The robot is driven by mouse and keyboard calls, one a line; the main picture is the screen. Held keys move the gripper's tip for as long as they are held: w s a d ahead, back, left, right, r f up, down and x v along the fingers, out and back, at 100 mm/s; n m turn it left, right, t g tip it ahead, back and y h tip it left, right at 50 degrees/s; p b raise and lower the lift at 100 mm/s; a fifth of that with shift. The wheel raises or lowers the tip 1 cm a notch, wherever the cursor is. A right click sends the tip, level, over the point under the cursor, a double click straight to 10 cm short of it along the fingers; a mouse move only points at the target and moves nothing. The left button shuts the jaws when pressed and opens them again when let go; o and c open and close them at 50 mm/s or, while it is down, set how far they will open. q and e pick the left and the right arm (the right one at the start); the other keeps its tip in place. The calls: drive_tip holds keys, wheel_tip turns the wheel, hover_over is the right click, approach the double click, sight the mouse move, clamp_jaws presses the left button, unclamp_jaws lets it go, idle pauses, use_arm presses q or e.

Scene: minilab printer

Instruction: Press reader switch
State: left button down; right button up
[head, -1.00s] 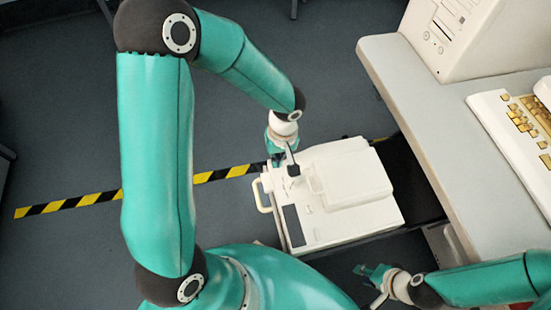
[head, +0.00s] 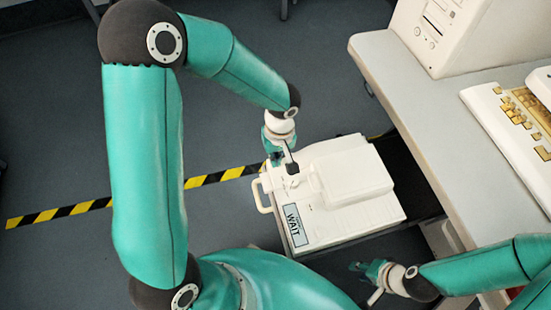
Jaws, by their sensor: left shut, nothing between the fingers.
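The reader is a white boxy device (head: 345,215) with a handle (head: 262,196) on its left side. Its small display (head: 293,225) is lit and reads "WAIT". My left gripper (head: 275,159) is shut and empty at the reader's far left corner, pointing down. A small dark block (head: 292,168) shows on the reader's top beside it. I cannot make out the switch itself; the gripper may hide it, and contact is unclear. My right gripper (head: 368,268) is low, in front of the reader and apart from it. Its fingers are too small to judge.
A light grey desk (head: 400,100) stands on the right, with a keyboard (head: 515,120) and a white computer case (head: 440,35) on it. Yellow and black tape (head: 90,207) crosses the dark floor.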

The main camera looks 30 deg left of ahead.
use_arm(q)
wheel_tip(320, 180, up, 5)
drive_tip(key=p, duration=0.2)
drive_tip(key=shift+a+f+p, duration=0.15)
drive_tip(key=shift+p, duration=0.25)
wheel_tip(320, 180, up, 9)
drive_tip(key=s, duration=0.1)
drive_tip(key=shift+a+p, duration=0.35)
drive_tip(key=shift+a, duration=0.1)
